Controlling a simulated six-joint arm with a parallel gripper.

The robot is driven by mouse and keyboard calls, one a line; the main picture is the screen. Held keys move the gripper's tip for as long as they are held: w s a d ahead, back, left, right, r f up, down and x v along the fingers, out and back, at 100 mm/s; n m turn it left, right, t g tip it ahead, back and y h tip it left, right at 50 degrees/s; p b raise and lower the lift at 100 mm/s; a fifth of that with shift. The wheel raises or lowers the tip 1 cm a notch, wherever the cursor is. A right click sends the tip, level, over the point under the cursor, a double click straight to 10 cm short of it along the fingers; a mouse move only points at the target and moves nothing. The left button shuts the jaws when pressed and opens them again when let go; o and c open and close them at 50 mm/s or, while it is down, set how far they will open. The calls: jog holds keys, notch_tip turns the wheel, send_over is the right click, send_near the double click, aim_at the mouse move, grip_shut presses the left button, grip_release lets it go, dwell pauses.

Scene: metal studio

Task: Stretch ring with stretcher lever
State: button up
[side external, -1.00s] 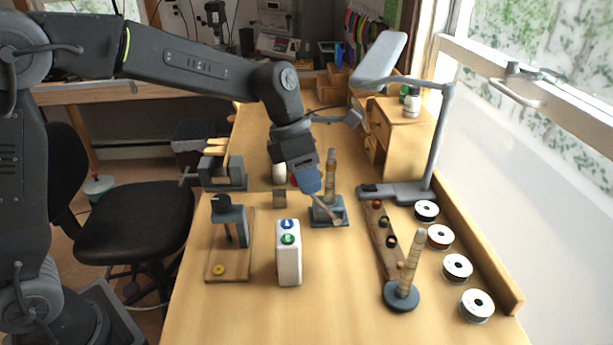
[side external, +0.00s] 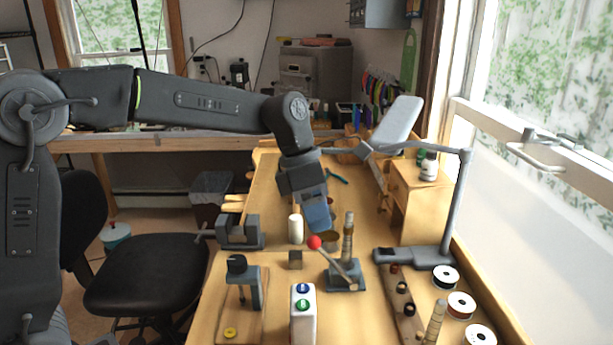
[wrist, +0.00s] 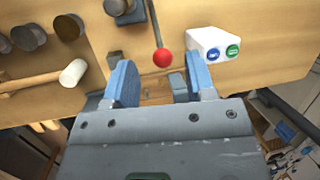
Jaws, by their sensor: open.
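The stretcher stands on the bench with a blue-grey base (side external: 346,278) and an upright banded post (side external: 348,238). Its lever (side external: 346,268) slants up to a red ball (side external: 315,242), which also shows in the wrist view (wrist: 163,58). My gripper (side external: 320,228) is above the bench at the ball, pointing down. In the wrist view my gripper (wrist: 161,76) is open, and the ball shows in the gap near the fingertips. I cannot tell whether a finger touches it. I cannot make out a ring on the post.
A white box (side external: 303,318) with blue and green buttons stands in front of the stretcher. A vise (side external: 240,232) is to the left, a lamp base (side external: 415,257) to the right. A mallet (wrist: 72,73) and dark cylinders (wrist: 28,37) show in the wrist view. Spools (side external: 461,304) line the right edge.

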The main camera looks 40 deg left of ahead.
jog(key=v, duration=0.8)
jog(key=shift+s, duration=0.1)
